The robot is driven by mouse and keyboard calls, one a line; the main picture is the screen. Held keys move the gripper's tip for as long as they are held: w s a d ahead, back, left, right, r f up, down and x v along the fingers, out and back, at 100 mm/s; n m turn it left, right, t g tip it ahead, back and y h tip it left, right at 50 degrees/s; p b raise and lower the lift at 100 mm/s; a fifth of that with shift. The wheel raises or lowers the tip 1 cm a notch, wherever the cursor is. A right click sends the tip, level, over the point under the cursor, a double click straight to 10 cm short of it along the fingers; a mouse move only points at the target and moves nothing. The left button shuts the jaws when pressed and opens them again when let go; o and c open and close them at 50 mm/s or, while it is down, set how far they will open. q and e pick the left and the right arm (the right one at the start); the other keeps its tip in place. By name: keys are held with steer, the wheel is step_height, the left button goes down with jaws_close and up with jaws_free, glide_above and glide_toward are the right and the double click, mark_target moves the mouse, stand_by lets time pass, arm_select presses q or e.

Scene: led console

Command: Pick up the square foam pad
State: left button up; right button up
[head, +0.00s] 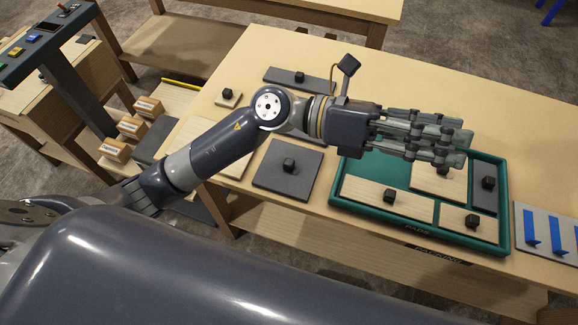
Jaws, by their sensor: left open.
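A dark grey square pad (284,184) with a black knob on top lies flat on the wooden table, left of the green tray (345,207); it looks like the square foam pad. My left arm passes just above and behind it in the head view. My left gripper (459,148) is open, its fingers pointing right above the tray's far part. It is apart from the square pad, to its right, and holds nothing I can see. The fingers hide part of the tray and a light wooden piece (428,180). My right gripper is not in view.
The tray also holds a long wooden piece (365,194), a small wooden piece (452,216) and a grey strip (484,204). A long grey pad (283,77) and a small wooden square (222,102) lie farther back. A panel with blue hooks (545,233) is at right. The far right tabletop is clear.

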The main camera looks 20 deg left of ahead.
arm_select(q)
step_height(320, 180, down, 8)
steer(key=a+m+g+y, duration=0.1)
steer(key=m+g+y, duration=0.1)
steer(key=m+y, duration=0.3)
steer(key=m+t+y, duration=0.2)
steer(key=t+y, duration=0.1)
steer(key=y, duration=1.2)
glide_above(289, 162)
step_height(289, 162, down, 11)
step_height(289, 162, down, 6)
steer(key=shift+w+a+r+p, duration=0.15)
steer(key=shift+r+p, duration=0.1)
steer(key=shift+p, duration=0.3)
steer(key=f+p, duration=0.1)
steer(key=f, duration=0.3)
steer(key=shift+s+p, duration=0.2)
steer(key=shift+p, duration=0.2)
steer(key=shift+f, duration=0.65)
jaws_close()
